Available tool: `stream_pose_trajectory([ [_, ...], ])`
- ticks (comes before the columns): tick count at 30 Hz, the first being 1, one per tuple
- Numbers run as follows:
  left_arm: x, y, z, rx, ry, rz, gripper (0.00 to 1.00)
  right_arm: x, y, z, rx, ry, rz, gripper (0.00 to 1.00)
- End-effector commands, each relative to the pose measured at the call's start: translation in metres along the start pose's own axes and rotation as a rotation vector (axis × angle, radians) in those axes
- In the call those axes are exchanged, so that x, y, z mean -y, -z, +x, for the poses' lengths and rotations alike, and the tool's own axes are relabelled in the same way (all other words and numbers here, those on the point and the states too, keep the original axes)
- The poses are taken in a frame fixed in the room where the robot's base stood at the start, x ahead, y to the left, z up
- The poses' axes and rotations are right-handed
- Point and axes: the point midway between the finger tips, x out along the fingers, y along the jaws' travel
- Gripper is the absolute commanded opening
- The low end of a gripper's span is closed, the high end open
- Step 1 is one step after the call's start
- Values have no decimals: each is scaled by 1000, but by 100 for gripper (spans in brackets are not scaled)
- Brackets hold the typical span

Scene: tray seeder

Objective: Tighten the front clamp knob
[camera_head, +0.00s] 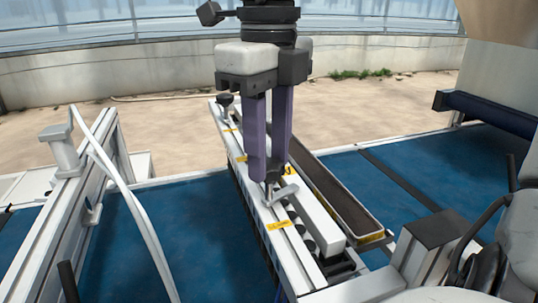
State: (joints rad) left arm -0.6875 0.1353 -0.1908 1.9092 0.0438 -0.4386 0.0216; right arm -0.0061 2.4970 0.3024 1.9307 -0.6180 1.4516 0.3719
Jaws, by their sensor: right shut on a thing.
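My right gripper (268,172) comes down from the top middle, its two purple fingers pointing straight down over the white seeder rail (245,172). It is shut on the front clamp knob, which the fingers hide almost entirely. A thin metal stem (269,191) shows just below the fingertips, beside a small light-grey lever-like piece. A second, dark knob (226,103) stands upright on the far end of the same rail, apart from the gripper. My left gripper is not in view.
A long trough of dark material (335,194) runs right of the rail. Blue conveyor belt (190,225) lies on both sides. A metal frame (60,220) with a pale curved tube stands at left. A grey box (430,245) is at lower right.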

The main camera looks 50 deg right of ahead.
Motion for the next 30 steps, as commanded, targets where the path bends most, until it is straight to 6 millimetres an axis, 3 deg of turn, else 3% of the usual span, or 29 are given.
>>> stream_pose_trajectory([
  [15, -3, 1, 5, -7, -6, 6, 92, 1, -1, -1, 4, 1, 324, 10],
  [30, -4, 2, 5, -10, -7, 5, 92, 1, -1, -1, 4, 0, 379, 10],
])
